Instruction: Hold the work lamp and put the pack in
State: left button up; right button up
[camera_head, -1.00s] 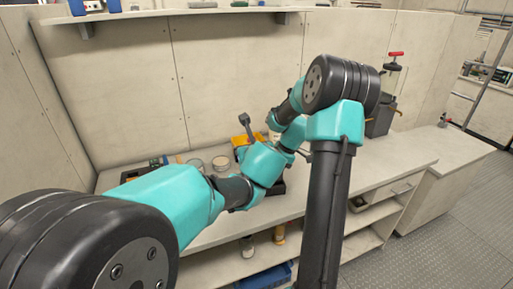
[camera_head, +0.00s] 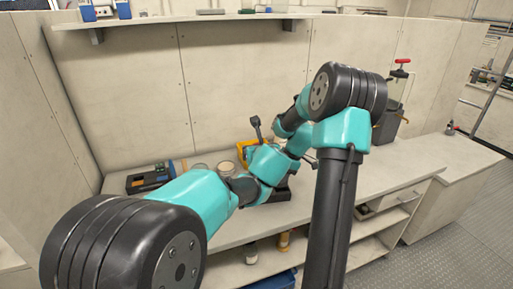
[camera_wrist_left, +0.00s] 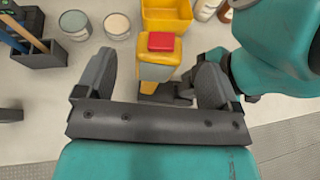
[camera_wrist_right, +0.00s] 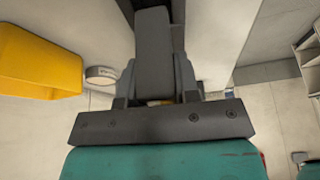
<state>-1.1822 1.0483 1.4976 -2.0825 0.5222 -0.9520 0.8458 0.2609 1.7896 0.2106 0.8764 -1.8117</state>
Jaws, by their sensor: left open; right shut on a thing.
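My left gripper (camera_wrist_left: 155,62) is open in the left wrist view. Between and beyond its fingers is a yellow body with a red block (camera_wrist_left: 161,41) on top and dark parts below. I cannot tell whether the red block is the pack or whether the gripper touches it. My right gripper (camera_wrist_right: 156,64) is shut on a dark grey slab-like part (camera_wrist_right: 153,38), apparently the work lamp, with a bit of yellow near its fingers.
A yellow bin (camera_wrist_left: 182,20) stands at the back of the bench. Two round tins (camera_wrist_left: 75,22) and a black holder with tools (camera_wrist_left: 40,58) are to its left. My right arm crosses close to my left gripper. Bare bench (camera_head: 375,160) lies at the right.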

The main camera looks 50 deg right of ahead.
pick_arm(q)
jog(key=x, duration=0.6)
jog(key=shift+w+d+f, duration=0.15)
jog(key=shift+w+d, duration=0.1)
jog(key=shift+c, duration=0.4)
jog(key=c, duration=1.2)
